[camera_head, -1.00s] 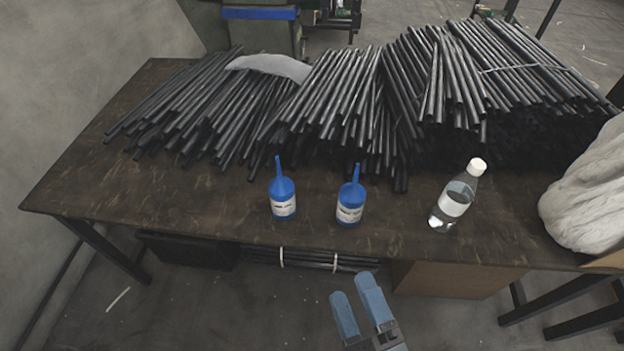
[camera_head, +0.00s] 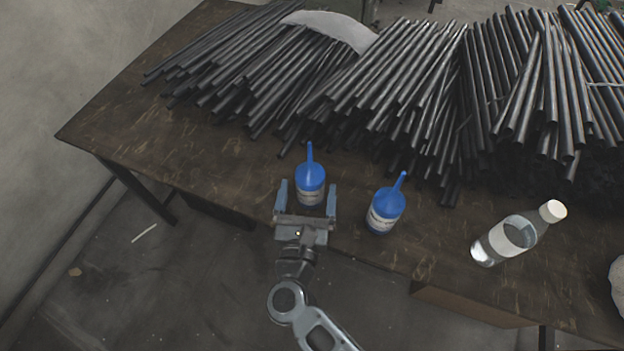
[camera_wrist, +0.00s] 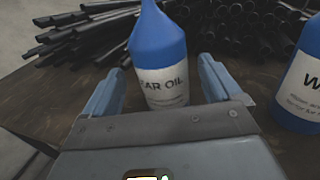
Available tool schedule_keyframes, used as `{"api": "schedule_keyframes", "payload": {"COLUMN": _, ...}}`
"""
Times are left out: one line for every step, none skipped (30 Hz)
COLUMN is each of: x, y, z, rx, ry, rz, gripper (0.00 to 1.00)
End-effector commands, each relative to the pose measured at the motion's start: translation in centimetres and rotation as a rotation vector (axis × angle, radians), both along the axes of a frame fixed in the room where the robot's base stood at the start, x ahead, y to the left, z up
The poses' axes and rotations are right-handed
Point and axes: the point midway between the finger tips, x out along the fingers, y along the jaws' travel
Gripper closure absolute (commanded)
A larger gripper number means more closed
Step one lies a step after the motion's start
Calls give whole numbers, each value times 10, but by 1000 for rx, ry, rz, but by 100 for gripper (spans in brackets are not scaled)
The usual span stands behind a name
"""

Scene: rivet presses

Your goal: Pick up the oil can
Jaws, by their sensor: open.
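Two blue bottles with pointed spouts and white labels stand upright near the front edge of the table. The left one (camera_head: 310,184) reads "...AR OIL" in the wrist view (camera_wrist: 160,62). The right one (camera_head: 385,208) shows a label starting with "W" at the right edge of the wrist view (camera_wrist: 300,80). My gripper (camera_head: 306,198) is open and empty-jawed in grip, with its fingers on either side of the left bottle. In the wrist view, the bottle stands between and just beyond the fingertips; I cannot tell whether they touch it.
The brown table (camera_head: 140,135) carries piles of dark metal rods (camera_head: 400,90) behind the bottles. A clear plastic bottle (camera_head: 510,238) with a white cap stands to the right. Bare tabletop lies left of my gripper.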

Motion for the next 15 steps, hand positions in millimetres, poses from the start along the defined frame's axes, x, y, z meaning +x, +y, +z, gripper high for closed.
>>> {"api": "schedule_keyframes", "payload": {"x": 6, "y": -1, "z": 3, "rx": 0, "ry": -1, "rz": 0, "gripper": 8}}
{"api": "schedule_keyframes", "payload": {"x": 10, "y": -1, "z": 4, "rx": -1, "ry": -1, "rz": 0, "gripper": 8}}
{"api": "schedule_keyframes", "payload": {"x": 16, "y": -3, "z": 5, "rx": -2, "ry": -1, "rz": -1, "gripper": 8}}
{"api": "schedule_keyframes", "payload": {"x": 20, "y": -4, "z": 6, "rx": -2, "ry": -2, "rz": -2, "gripper": 8}}
{"api": "schedule_keyframes", "payload": {"x": 25, "y": -4, "z": 7, "rx": -2, "ry": -2, "rz": -1, "gripper": 8}}
{"api": "schedule_keyframes", "payload": {"x": 30, "y": -5, "z": 6, "rx": -3, "ry": -1, "rz": 0, "gripper": 8}}
{"api": "schedule_keyframes", "payload": {"x": 34, "y": -5, "z": 5, "rx": -3, "ry": -1, "rz": 0, "gripper": 8}}
{"api": "schedule_keyframes", "payload": {"x": 38, "y": -6, "z": 5, "rx": -2, "ry": -1, "rz": -1, "gripper": 8}}
{"api": "schedule_keyframes", "payload": {"x": 42, "y": -6, "z": 5, "rx": -2, "ry": -2, "rz": -1, "gripper": 8}}
{"api": "schedule_keyframes", "payload": {"x": 44, "y": -7, "z": 4, "rx": -2, "ry": -1, "rz": 0, "gripper": 8}}
{"api": "schedule_keyframes", "payload": {"x": 46, "y": -7, "z": 4, "rx": -2, "ry": -1, "rz": 0, "gripper": 8}}
{"api": "schedule_keyframes", "payload": {"x": 47, "y": -7, "z": 4, "rx": -3, "ry": -1, "rz": 1, "gripper": 8}}
{"api": "schedule_keyframes", "payload": {"x": 48, "y": -7, "z": 3, "rx": -3, "ry": -1, "rz": 1, "gripper": 8}}
{"api": "schedule_keyframes", "payload": {"x": 48, "y": -7, "z": 3, "rx": -3, "ry": -1, "rz": 1, "gripper": 8}}
{"api": "schedule_keyframes", "payload": {"x": 48, "y": -7, "z": 3, "rx": -3, "ry": -1, "rz": 1, "gripper": 8}}
